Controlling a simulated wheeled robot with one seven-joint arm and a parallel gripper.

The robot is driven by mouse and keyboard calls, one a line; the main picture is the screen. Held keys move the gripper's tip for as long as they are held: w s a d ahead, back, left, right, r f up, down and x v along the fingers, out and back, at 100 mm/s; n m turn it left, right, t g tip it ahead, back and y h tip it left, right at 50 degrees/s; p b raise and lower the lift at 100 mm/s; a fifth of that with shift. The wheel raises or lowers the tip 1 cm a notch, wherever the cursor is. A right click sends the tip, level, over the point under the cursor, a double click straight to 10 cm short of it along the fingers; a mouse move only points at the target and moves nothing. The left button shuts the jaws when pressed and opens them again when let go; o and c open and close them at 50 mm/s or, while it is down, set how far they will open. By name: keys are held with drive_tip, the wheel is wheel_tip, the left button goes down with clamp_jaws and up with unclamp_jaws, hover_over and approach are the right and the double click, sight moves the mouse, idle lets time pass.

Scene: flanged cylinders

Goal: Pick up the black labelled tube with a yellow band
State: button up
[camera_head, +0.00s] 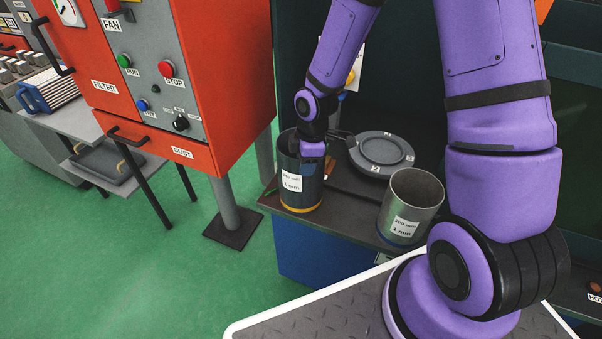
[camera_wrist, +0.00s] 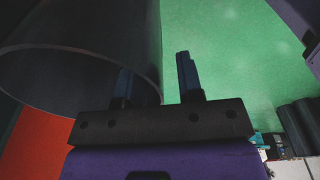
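The black labelled tube (camera_head: 300,185) stands upright on the dark bench, with a white label on its side and a yellow band at its foot. My gripper (camera_head: 313,155) is at the tube's upper right side in the head view, by the rim. The tube (camera_wrist: 95,40) fills the upper left of the wrist view. My gripper (camera_wrist: 156,78) shows two fingers spread apart there. The left finger overlaps the tube's rim area; the right finger is outside its edge, against the green floor. Contact cannot be told.
A grey metal tube (camera_head: 408,205) with a similar label stands to the right. A round grey flanged disc (camera_head: 381,152) lies behind, between the tubes. A red control cabinet (camera_head: 180,75) is at the left. The bench's front edge is close to both tubes.

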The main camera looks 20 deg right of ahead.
drive_tip(key=shift+a+f, duration=0.1)
drive_tip(key=shift+f, duration=0.55)
drive_tip(key=shift+c, duration=0.4)
clamp_jaws()
idle(0.5)
